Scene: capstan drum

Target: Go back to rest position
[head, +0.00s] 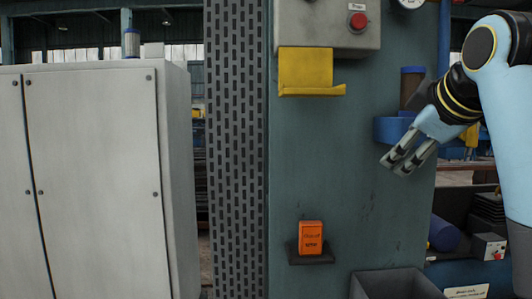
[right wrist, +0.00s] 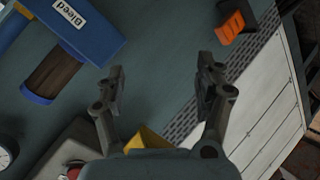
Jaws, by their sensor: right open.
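My right gripper (head: 408,158) is at the right of the head view, in front of the blue-green panel and just beside a blue holder (head: 391,130). In the right wrist view my right gripper (right wrist: 160,85) has its two fingers wide apart with nothing between them. My left gripper is not in view. An orange box (head: 311,238) stands on a small dark shelf low on the panel, well below and left of my right gripper. The orange box also shows at the top of the right wrist view (right wrist: 233,27).
A yellow bracket (head: 306,70) sits under a grey box with a red button (head: 357,20). A grey cabinet (head: 95,180) stands at left. A dark open bin (head: 395,286) is at the bottom. A blue block labelled "Bleed" (right wrist: 75,35) is near the right gripper in the wrist view.

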